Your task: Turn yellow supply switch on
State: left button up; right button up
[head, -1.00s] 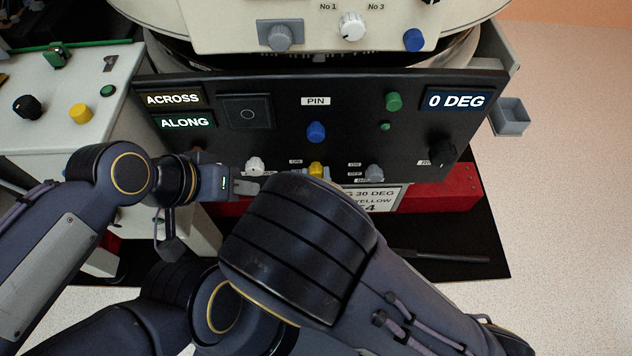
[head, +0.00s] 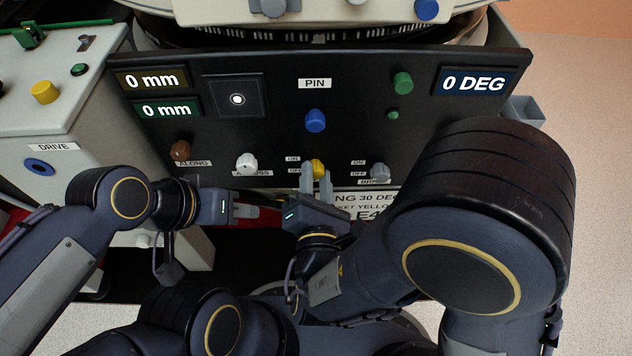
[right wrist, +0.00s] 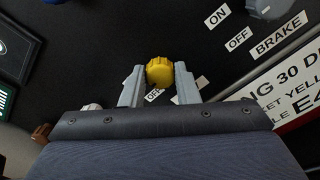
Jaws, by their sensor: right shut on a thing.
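The yellow supply switch (head: 317,167) is a small yellow knob low on the black panel, with ON and OFF labels at its left in the head view. My right gripper (head: 322,182) reaches up to it from below. In the right wrist view the yellow knob (right wrist: 160,71) sits between the two grey fingertips (right wrist: 158,80), which are shut on its sides. An OFF label shows partly under it there; the way the knob points is not clear. My left gripper (head: 248,202) is left of it, below the white knob, and its finger gap cannot be made out.
A white knob (head: 246,164) and a brown knob (head: 180,151) are left of the switch. A grey brake knob (head: 380,173) is to its right, a blue PIN knob (head: 315,121) above. A white text sign (head: 370,205) lies just below the panel.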

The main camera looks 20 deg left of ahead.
jog(key=shift+m, duration=0.5)
jog(key=o, duration=1)
jog(key=p+v, duration=0.1)
jog(key=v, duration=0.7)
jog(key=shift+w, duration=0.1)
